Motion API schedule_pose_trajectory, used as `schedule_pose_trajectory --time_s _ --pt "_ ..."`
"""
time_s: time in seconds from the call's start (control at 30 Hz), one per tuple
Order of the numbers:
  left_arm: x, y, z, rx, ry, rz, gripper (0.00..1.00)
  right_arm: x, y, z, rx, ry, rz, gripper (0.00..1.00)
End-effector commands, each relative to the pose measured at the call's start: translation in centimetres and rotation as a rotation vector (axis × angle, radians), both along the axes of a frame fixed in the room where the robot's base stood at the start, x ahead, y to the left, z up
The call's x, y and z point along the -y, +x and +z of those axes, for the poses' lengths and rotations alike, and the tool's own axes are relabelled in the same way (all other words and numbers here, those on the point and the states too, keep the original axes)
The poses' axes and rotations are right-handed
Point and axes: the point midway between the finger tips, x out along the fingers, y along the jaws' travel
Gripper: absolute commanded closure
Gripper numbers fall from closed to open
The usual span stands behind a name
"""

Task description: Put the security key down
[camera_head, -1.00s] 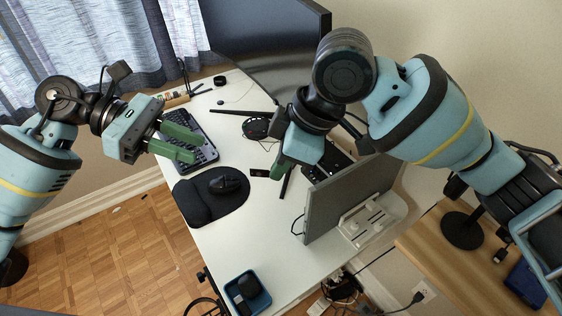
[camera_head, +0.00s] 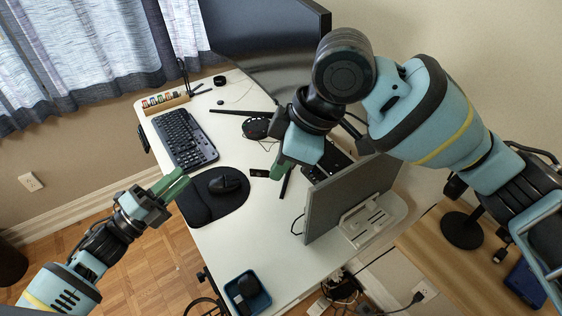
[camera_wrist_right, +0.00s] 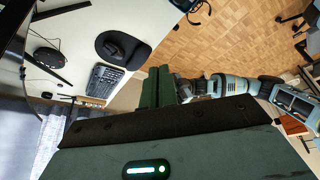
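A small dark flat object (camera_head: 259,173) lies on the white desk, just left of my right gripper's fingertips in the head view. It may be the security key, but it is too small to tell. My right gripper (camera_head: 279,172) points down low over the desk. In the right wrist view its green fingers (camera_wrist_right: 151,88) lie close together. Anything thin between them is hidden. My left gripper (camera_head: 180,181) is near the desk's left edge, beside the mouse pad. Its fingers are seen nearly edge-on, so their gap is unclear, and I see nothing held.
The keyboard (camera_head: 187,138), mouse pad (camera_head: 197,208) and mouse (camera_head: 224,184) are on the left side of the desk (camera_head: 245,233). A tilted monitor (camera_head: 345,205) stands right of my right gripper. A blue tray (camera_head: 263,303) sits at the front. The desk centre-front is clear.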

Motion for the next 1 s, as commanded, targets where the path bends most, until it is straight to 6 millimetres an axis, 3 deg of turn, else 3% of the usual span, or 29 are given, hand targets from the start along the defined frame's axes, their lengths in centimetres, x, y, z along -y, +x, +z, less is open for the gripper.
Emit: schedule_pose_trajectory --time_s 0.03,0.27,0.53,0.7,1.0 --pt "-1.0 -0.4 -2.3 -0.093 -0.042 0.049 0.73 0.0 0.0 0.0 0.000 0.000 0.000 1.00" --pt "-5.1 -3.2 -11.8 -0.479 -0.202 0.258 0.73 0.0 0.0 0.0 0.001 0.000 0.000 1.00" --pt "-8.6 -9.7 -21.9 -0.881 -0.341 0.471 0.73 0.0 0.0 0.0 0.000 0.000 0.000 1.00" --pt "-6.2 -15.6 -26.5 -1.111 -0.484 0.543 0.73 0.0 0.0 0.0 0.000 0.000 0.000 1.00" --pt "-2.0 -26.2 -31.8 -1.464 -0.716 0.685 0.73 0.0 0.0 0.0 0.000 0.000 0.000 1.00"
